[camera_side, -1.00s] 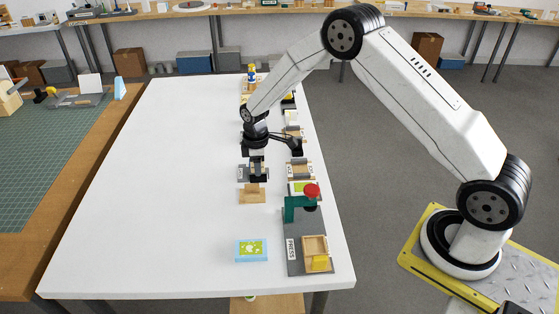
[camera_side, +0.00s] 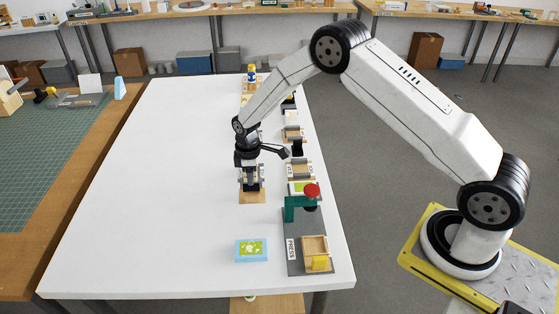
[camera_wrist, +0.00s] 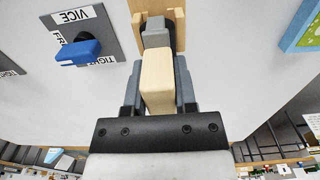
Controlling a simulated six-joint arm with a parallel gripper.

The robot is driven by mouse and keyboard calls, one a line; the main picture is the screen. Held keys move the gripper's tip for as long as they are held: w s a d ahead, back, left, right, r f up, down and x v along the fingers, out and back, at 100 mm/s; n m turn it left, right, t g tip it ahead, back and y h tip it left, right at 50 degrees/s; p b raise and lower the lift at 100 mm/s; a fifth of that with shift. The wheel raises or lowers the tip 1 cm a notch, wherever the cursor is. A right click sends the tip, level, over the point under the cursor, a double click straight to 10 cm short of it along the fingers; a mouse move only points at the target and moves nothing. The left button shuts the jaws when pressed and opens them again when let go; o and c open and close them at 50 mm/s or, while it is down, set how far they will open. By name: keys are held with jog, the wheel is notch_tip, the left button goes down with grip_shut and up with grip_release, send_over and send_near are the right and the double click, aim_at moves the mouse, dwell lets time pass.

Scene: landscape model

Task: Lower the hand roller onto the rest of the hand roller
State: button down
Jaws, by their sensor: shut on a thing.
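The hand roller (camera_wrist: 157,82) has a pale wooden handle, and a grey block and dark part show at its far end in the wrist view. My gripper (camera_wrist: 160,72) is shut on the handle, with a grey finger on each side. The wooden rest (camera_wrist: 148,6) shows just beyond the roller at the top of that view. In the side view my gripper (camera_side: 251,182) is low over the rest (camera_side: 252,198), pointing down. The gripper hides most of the roller there. I cannot tell whether the roller touches the rest.
A press (camera_side: 293,241) with a red knob stands at the front right. A blue-green card (camera_side: 251,250) lies on the white table in front of the rest. A grey vice plate (camera_wrist: 108,40) with a blue handle shows in the wrist view. The table's left side is clear.

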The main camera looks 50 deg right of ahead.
jog(key=shift+f, duration=0.95)
jog(key=shift+f, duration=0.1)
jog(key=shift+c, duration=1.6)
grip_release()
jog(key=shift+r, duration=3.5)
